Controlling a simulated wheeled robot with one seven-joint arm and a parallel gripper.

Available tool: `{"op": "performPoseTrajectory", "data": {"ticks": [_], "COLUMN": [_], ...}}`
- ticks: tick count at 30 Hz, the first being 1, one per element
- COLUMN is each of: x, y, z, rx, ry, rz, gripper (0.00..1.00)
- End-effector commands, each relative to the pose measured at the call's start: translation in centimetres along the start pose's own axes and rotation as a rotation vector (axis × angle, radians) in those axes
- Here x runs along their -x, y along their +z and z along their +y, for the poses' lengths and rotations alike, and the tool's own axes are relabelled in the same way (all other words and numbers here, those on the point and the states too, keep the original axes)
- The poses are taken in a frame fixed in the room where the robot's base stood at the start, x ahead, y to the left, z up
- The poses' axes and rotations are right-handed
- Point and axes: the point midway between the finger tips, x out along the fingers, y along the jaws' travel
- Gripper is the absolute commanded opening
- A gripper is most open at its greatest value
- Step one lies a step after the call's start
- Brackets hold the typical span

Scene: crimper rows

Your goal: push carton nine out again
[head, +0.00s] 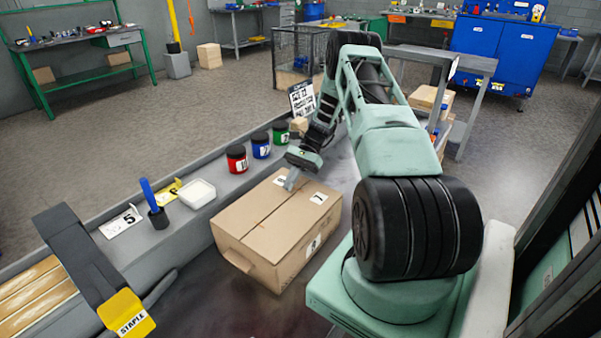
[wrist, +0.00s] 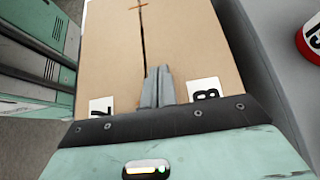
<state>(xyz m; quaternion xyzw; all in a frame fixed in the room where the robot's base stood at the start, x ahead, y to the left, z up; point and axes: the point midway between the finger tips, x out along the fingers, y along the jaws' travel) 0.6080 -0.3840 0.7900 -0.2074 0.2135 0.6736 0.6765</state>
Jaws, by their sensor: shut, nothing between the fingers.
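A closed brown carton (head: 265,235) lies at the middle of the head view, long seam along its top. White labels on its top read 7 and what looks like 8. I see no 9 on it. The carton (wrist: 195,45) fills the middle of the wrist view, its seam running up from my fingers. My gripper (head: 290,183) is shut and empty, with its tips at the carton's top near its far end, between the two labels. The wrist view shows the closed fingers (wrist: 158,88) over the seam. Whether they touch the cardboard I cannot tell.
Red (head: 237,159), blue (head: 261,146) and green (head: 281,133) jars stand on the grey ledge beyond the carton. A white dish (head: 197,193), a black cup (head: 158,216) and a card marked 5 (head: 122,221) are left. A dark machine labelled STAPLE (head: 132,312) stands lower left.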

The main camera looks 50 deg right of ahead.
Motion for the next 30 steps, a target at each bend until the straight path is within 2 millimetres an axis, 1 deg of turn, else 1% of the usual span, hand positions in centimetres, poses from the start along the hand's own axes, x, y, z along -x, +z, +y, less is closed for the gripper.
{"op": "performPoseTrajectory", "data": {"ticks": [2,3,5,9,15,18,24,30], "x": [-0.4,0.1,1.0,3.5,6.7,7.9,9.2,9.6], "y": [0.5,-0.3,-1.0,-2.9,-4.9,-5.6,-6.3,-6.4], "z": [0.0,-0.1,-0.1,-0.1,-0.2,-0.2,-0.2,-0.2], "rx": [-0.001,0.0,0.001,0.001,0.002,0.003,0.002,0.002], "ry": [0.004,0.0,-0.001,-0.002,-0.002,0.0,0.0,0.0], "rz": [0.002,0.004,0.005,0.005,0.003,0.003,0.002,0.001], "gripper": [0.0,0.0,0.0,0.0,0.0,0.0,0.0,0.0]}}
